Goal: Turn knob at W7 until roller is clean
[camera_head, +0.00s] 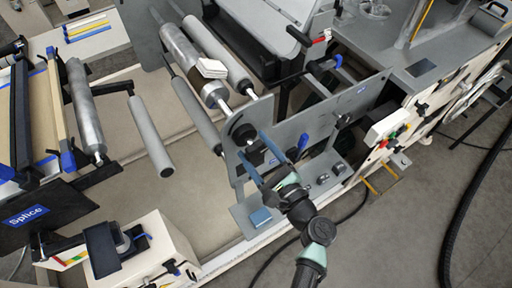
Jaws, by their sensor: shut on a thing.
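My gripper (252,143) reaches up from the bottom of the view to the grey side panel. Its two long blue fingers sit on either side of a black knob (256,158) on the panel's outer face, and it is shut on this knob. The fingers partly hide the knob. A grey roller (182,51) with a mottled surface runs from upper left towards the panel. I cannot read any W7 label, and I cannot tell how dirty the roller's surface is.
Other grey rollers (150,135) lie to the left. A blue block (261,217) sits on a ledge below the panel. A blue lever (303,142) and several small metal parts are right of my gripper. A cream control box (385,127) stands further right. The lower right floor (400,230) is mostly clear.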

